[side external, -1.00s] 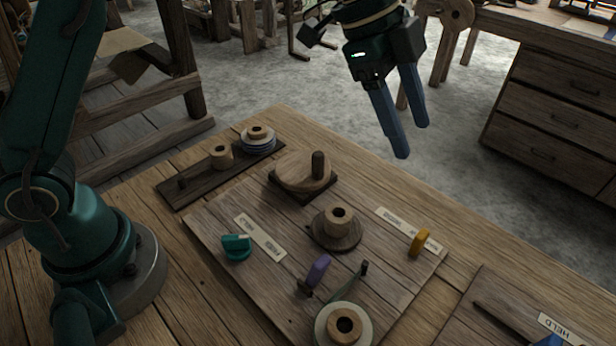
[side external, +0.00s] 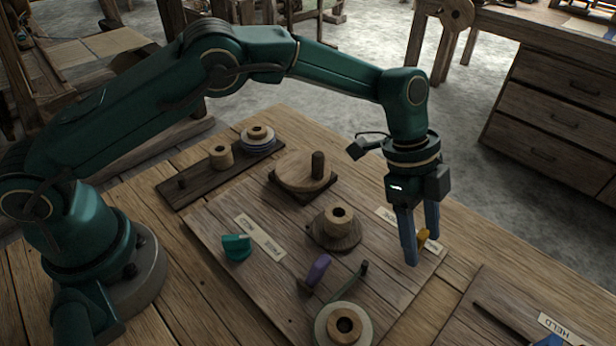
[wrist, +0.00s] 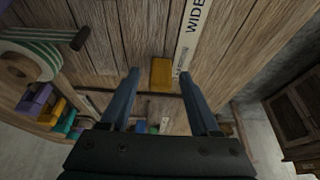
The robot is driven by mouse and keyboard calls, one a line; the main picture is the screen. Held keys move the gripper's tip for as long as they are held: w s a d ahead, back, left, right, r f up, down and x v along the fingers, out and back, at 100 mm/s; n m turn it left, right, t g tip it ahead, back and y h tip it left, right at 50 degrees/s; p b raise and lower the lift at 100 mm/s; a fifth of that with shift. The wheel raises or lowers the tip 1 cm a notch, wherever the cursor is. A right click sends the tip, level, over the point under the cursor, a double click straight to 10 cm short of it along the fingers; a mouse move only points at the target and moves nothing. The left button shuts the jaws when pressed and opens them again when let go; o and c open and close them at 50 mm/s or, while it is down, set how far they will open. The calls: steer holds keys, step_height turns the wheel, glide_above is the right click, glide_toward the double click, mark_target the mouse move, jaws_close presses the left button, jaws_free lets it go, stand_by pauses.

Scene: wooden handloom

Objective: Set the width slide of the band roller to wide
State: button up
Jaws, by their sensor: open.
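The width slide is a yellow knob (side external: 424,238) near the right end of a pale label strip (side external: 390,217) on the wooden board. In the wrist view the yellow knob (wrist: 161,74) sits beside the strip, below the printed word WIDE (wrist: 195,18); the strip's other wording is too small to read. My gripper (side external: 422,252) points down over the knob, and one blue finger partly hides it in the side view. In the wrist view my gripper (wrist: 163,68) is open, with the knob between the fingertips and a gap on each side.
On the board are a purple lever (side external: 317,270), a dark lever (side external: 358,280), a wooden spool (side external: 338,218), a teal knob (side external: 236,247) and a banded roll (side external: 320,326). A round wooden crank (side external: 300,172) stands behind. Another panel (side external: 500,300) lies at the right.

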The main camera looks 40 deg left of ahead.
jaws_close()
stand_by(1.4)
